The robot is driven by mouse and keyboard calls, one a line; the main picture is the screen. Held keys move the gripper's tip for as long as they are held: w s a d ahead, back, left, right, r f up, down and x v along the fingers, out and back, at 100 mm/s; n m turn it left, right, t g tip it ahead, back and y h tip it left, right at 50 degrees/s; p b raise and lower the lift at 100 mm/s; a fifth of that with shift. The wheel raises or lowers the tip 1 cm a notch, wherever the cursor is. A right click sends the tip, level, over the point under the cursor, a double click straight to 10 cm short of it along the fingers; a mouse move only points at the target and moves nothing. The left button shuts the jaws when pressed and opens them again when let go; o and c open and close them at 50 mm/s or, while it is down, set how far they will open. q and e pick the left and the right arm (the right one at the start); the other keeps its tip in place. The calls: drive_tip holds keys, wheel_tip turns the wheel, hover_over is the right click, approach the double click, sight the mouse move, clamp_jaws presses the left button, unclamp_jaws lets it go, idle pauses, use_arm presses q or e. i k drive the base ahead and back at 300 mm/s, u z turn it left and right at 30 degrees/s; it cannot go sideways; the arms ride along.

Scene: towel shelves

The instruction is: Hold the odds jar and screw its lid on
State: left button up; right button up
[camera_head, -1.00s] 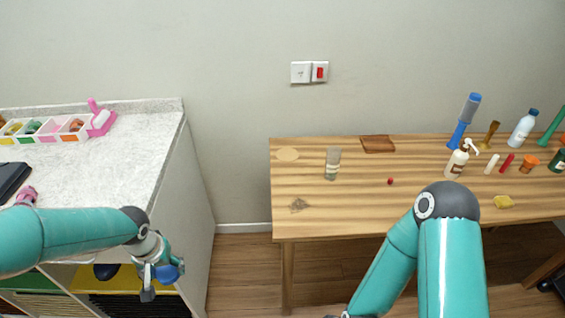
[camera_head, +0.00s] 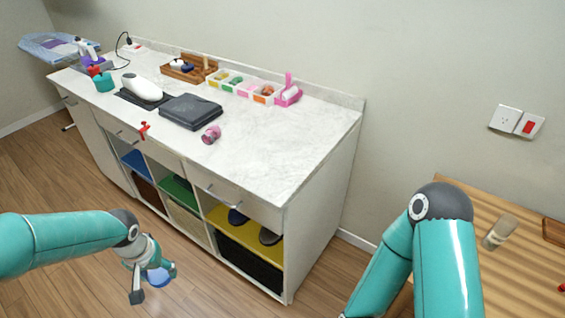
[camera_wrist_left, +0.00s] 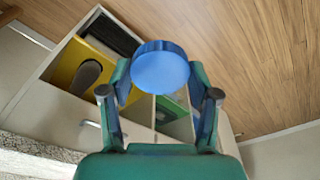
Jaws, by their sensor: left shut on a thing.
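My left gripper (camera_head: 153,284) is shut on a round blue lid (camera_head: 159,275), held over the floor in front of the counter. In the left wrist view the blue lid (camera_wrist_left: 160,67) sits between the two fingers of my left gripper (camera_wrist_left: 160,88), its round face showing. A clear glass jar (camera_head: 499,231), likely the odds jar, stands without a visible lid on the wooden table at the right, apart from my left gripper. My right arm shows at the lower right, but its gripper is out of view.
The white counter (camera_head: 270,160) holds a dark flat case (camera_head: 190,111), a pink item (camera_head: 211,134) and a divided tray (camera_head: 245,86). Open cubbies lie below. The wooden table (camera_head: 465,260) is partly hidden by my right arm. Floor is clear at left.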

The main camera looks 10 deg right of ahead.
sight(499, 233)
drive_tip(key=z, duration=0.65)
drive_tip(key=i, duration=0.1)
drive_tip(key=u, duration=0.35)
drive_tip(key=k, duration=1.05)
drive_tip(key=z, duration=0.95)
drive_tip(key=k, duration=0.25)
drive_tip(key=z, duration=0.55)
drive_tip(key=i, duration=1.2)
drive_tip(key=u, duration=0.5)
drive_tip(key=i, duration=0.5)
drive_tip(key=u, duration=0.25)
